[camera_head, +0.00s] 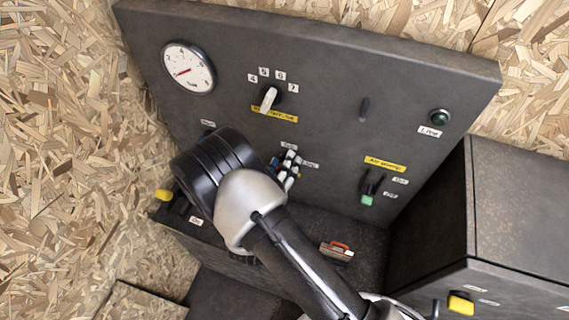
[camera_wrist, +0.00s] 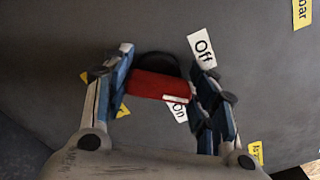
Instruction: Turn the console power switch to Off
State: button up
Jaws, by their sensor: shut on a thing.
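In the wrist view a red switch handle (camera_wrist: 158,86) with a dark round base behind it sits between the fingers of my gripper (camera_wrist: 164,72). The blue-and-black fingers are shut on the handle's two ends. A white mark at the handle's right end lies close to the On label (camera_wrist: 180,111), which is partly hidden. The Off label (camera_wrist: 202,48) is above and right of the handle. In the head view my arm covers part of the console (camera_head: 330,70), and I cannot make out the red handle there.
The console also carries a round gauge (camera_head: 188,69), a pale selector knob (camera_head: 268,99) with numbers, a green-tipped lever (camera_head: 367,199) and a green lamp (camera_head: 440,117). A dark box (camera_head: 520,215) stands at the right.

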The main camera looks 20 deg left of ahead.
jog(key=n, duration=0.4)
jog(key=shift+n+p, duration=0.3)
jog(key=shift+p, duration=0.05)
jog(key=shift+a+f+n, duration=0.1)
jog(key=shift+n, duration=1.8)
jog(key=o, duration=1.1)
jog(key=shift+c, duration=0.2)
jog(key=s, duration=1.2)
jog(key=shift+a, duration=0.45)
